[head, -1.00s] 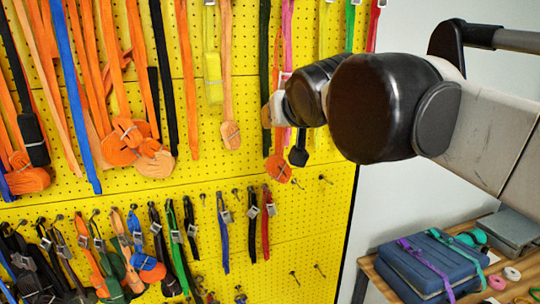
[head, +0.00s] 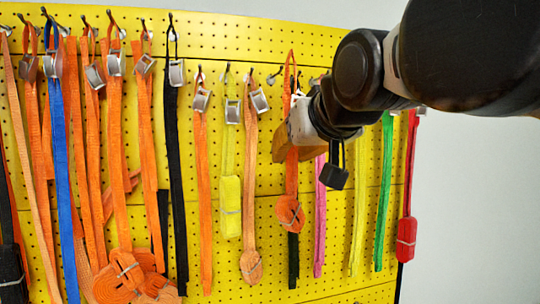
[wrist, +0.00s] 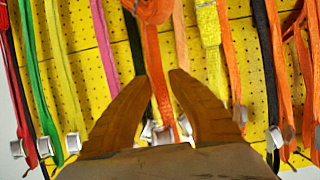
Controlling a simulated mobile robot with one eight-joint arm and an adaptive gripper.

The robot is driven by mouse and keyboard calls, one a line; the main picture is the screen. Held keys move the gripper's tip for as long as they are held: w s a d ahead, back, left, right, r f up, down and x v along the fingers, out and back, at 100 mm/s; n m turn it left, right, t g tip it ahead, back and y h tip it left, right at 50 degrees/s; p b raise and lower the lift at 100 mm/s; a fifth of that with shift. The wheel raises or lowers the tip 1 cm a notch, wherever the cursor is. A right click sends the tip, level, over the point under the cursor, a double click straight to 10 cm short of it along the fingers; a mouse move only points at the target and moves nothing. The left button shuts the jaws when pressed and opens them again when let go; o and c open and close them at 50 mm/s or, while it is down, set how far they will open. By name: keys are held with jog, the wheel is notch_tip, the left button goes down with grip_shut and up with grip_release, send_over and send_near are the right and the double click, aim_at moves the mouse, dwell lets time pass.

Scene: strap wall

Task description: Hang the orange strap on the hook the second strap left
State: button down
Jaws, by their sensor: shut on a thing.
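My gripper (head: 291,142) is shut on the orange strap (head: 291,182) in front of the upper part of the board. The strap is upright, with a narrow loop (head: 291,68) above the fingers and a bundled coil (head: 289,213) below. The loop is close to the upper hook row; I cannot tell whether it touches a hook. A hook (head: 273,78) with no strap visible on it shows just left of the loop. In the wrist view the orange strap (wrist: 153,52) runs between my fingertips (wrist: 162,80), with its coil at the top.
The yellow pegboard (head: 330,32) holds a crowded row of straps. A black strap (head: 293,270) hangs behind the held one. An orange strap (head: 250,180) hangs to the left and a pink strap (head: 320,220) to the right. Green (head: 385,190) and red (head: 408,185) straps hang farther right.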

jog(key=shift+w+r+b+x, duration=0.1)
jog(key=shift+r+b+x, duration=0.1)
jog(key=shift+x, duration=1.1)
jog(key=shift+w+r+b+x, duration=0.1)
jog(key=shift+r+b+x, duration=0.1)
jog(key=shift+x, duration=1.15)
jog(key=shift+w+r+b+x, duration=0.15)
jog(key=shift+r+x, duration=0.1)
jog(key=shift+x, duration=1.05)
jog(key=c, duration=1.2)
grip_release()
